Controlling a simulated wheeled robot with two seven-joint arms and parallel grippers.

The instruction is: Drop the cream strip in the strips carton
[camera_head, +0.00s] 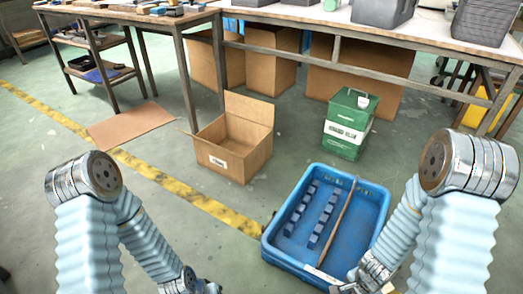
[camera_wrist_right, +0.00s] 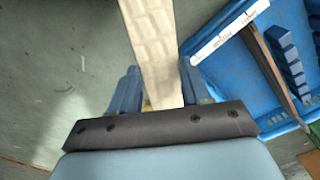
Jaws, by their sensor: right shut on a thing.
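In the right wrist view the cream strip (camera_wrist_right: 157,45) is pale and flat. It stands between the blue fingers of my right gripper (camera_wrist_right: 162,92), which is shut on it, and runs out past the top of the picture. The gripper is beside the blue tray's edge; in the head view its fingers are below the picture. An open cardboard carton (camera_head: 220,160) with a small white label stands on the floor in the head view, apart from the gripper and beyond the tray; I take it for the strips carton. My left arm shows, but its gripper does not.
The blue tray (camera_head: 377,215) holds a brown strip (camera_head: 334,222) and two rows of dark blue blocks (camera_head: 325,217). A green and white container (camera_head: 345,140) stands right of the carton. A flat cardboard sheet (camera_head: 130,125) lies to its left. A workbench (camera_head: 285,17) is behind.

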